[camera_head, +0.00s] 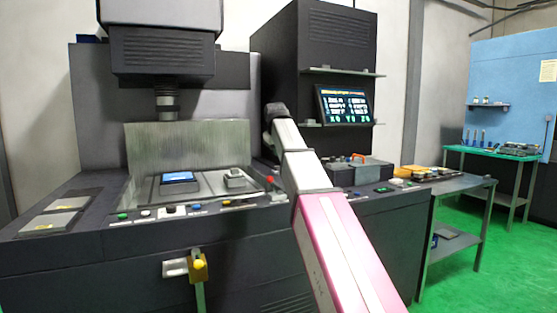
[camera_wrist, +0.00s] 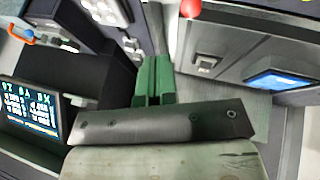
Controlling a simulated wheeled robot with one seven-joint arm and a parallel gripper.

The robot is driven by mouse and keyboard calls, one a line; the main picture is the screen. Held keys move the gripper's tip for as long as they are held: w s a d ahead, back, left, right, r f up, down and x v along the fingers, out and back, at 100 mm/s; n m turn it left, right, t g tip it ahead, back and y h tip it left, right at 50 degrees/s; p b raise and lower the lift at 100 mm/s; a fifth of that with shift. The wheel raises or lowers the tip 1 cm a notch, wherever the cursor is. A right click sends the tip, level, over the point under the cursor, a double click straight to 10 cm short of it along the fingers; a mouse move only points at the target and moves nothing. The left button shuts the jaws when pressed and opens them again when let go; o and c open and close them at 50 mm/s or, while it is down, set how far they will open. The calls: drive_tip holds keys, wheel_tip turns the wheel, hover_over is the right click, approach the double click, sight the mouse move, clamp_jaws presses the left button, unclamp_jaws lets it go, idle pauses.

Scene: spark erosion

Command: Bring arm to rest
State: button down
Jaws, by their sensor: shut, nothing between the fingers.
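My gripper (camera_wrist: 155,62) shows in the wrist view as two green fingers lying together, with nothing between them. A dark metal bracket with screws and a pale worn surface fill the wrist view below the fingers. In the head view my pink and white arm (camera_head: 335,240) reaches from the lower right up to the left, in front of the machine's right part. The arm's dark far end (camera_head: 275,112) stands above the machine's work table, near the dark cabinet. The fingers cannot be made out in the head view.
The spark erosion machine has a dark head (camera_head: 162,50) over a work area with a blue-topped block (camera_head: 179,178). A lit monitor (camera_head: 343,105) stands at the cabinet; it also shows in the wrist view (camera_wrist: 30,112). A side table (camera_head: 460,186) stands right; green floor is open beyond.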

drive_tip(key=shift+s+a+r, duration=0.1)
drive_tip(key=shift+s+r, duration=0.25)
drive_tip(key=shift+r, duration=0.15)
drive_tip(key=s+d+f+m+g, duration=0.1)
drive_tip(key=s+d+f, duration=0.15)
drive_tip(key=f, duration=0.85)
drive_tip(key=s+d+f+g, duration=0.1)
drive_tip(key=s+f, duration=0.2)
drive_tip(key=f, duration=0.8)
drive_tip(key=s+d+f+m+g, duration=0.1)
drive_tip(key=s+f, duration=0.2)
drive_tip(key=f, duration=0.8)
drive_tip(key=s+d+f+m+g, duration=0.1)
drive_tip(key=s+d+f, duration=0.1)
drive_tip(key=s+f, duration=0.8)
drive_tip(key=s+d+f+m+g+y, duration=0.1)
drive_tip(key=s+d+f+m+g, duration=0.1)
drive_tip(key=s+f, duration=0.8)
wheel_tip(320, 180, down, 5)
drive_tip(key=shift+s+d+f, duration=0.2)
drive_tip(key=shift+s, duration=0.1)
